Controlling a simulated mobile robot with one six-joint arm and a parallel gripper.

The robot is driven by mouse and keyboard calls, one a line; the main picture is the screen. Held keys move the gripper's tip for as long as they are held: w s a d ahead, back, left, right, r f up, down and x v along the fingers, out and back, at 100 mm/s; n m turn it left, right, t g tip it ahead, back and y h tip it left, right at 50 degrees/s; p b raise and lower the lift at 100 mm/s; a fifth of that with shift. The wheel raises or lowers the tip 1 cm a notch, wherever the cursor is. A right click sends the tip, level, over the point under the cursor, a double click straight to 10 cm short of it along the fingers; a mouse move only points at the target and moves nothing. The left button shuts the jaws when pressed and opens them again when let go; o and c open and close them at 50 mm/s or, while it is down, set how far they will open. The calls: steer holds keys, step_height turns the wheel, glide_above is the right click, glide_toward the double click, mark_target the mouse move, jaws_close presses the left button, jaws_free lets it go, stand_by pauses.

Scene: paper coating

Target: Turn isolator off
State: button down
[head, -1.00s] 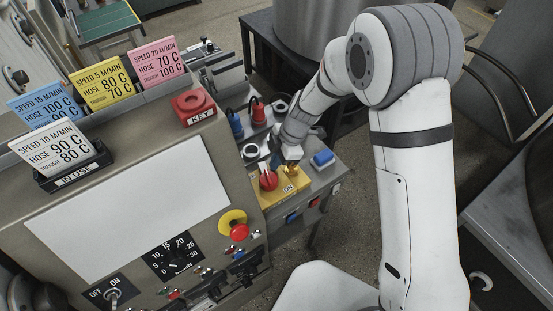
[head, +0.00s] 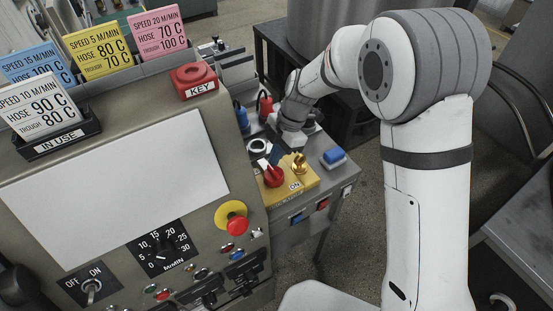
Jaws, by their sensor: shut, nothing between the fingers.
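The isolator is a red rotary knob (head: 273,177) with a white mark, set on a yellow plate (head: 306,186) on the side cabinet. An "ON" label (head: 294,185) is on the plate, to the right of the knob. The white mark points up and to the left in the head view. A brass-coloured part (head: 299,164) stands on the same plate, right of the knob.
Blue and red connectors (head: 265,104) stand behind the knob. A blue block (head: 333,157) sits right of the plate. The main console (head: 180,105) has a red KEY box (head: 193,81) and a red-and-yellow stop button (head: 236,221). Floor is open right of the cabinet.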

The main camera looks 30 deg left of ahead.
steer(key=shift+s+a, duration=0.15)
steer(key=shift+a, duration=0.05)
steer(key=shift+r, duration=0.2)
steer(key=p+v, duration=0.3)
steer(key=v, duration=0.7)
steer(key=shift+d+f, duration=0.15)
steer(key=shift+d, duration=0.1)
